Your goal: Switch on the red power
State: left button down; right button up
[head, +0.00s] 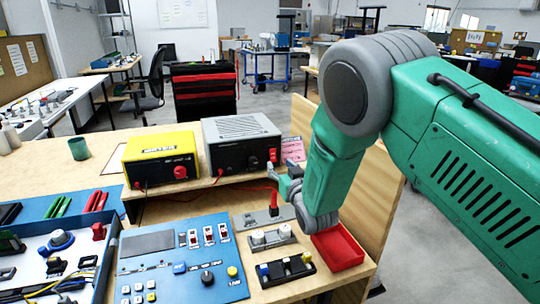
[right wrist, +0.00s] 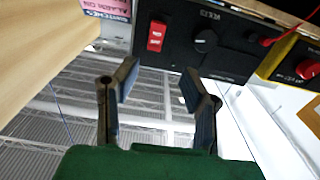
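The red power switch (head: 272,155) is on the right side of the front of the grey and black power supply (head: 240,146), on a raised wooden shelf. In the right wrist view, which looks turned over, the red rocker switch (right wrist: 156,36) sits beside a black knob (right wrist: 205,41). My right gripper (head: 287,180) is just in front of the supply's right side in the head view. In the wrist view its two fingers (right wrist: 158,84) are apart with nothing between them, and the switch lies beyond the fingertips without visible contact. My left gripper is not in view.
A yellow unit (head: 161,160) with a red knob stands left of the supply. A blue control panel (head: 180,262), a red tray (head: 338,248) and small connector blocks lie in front. A red cable runs near my right gripper. A wooden side panel stands at right.

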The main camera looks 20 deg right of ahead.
aim_at(274, 153)
jog(key=w, duration=0.1)
jog(key=w+d, duration=0.1)
jog(key=w, duration=0.3)
jog(key=shift+w+d+f, duration=0.15)
jog(key=shift+d+f, duration=0.1)
jog(key=shift+d, duration=0.05)
jog(key=shift+w+a+r, duration=0.1)
jog(key=shift+w+a, duration=0.2)
jog(key=shift+w, duration=0.25)
jog(key=shift+w+a+r, duration=0.1)
jog(key=shift+w+a, duration=0.2)
jog(key=shift+w, duration=0.25)
jog(key=shift+w+a, duration=0.2)
jog(key=shift+a, duration=0.2)
jog(key=shift+d, duration=0.25)
jog(key=shift+d+f+b, duration=0.1)
jog(key=shift+d+b, duration=0.25)
jog(key=shift+d, duration=0.05)
grip_shut()
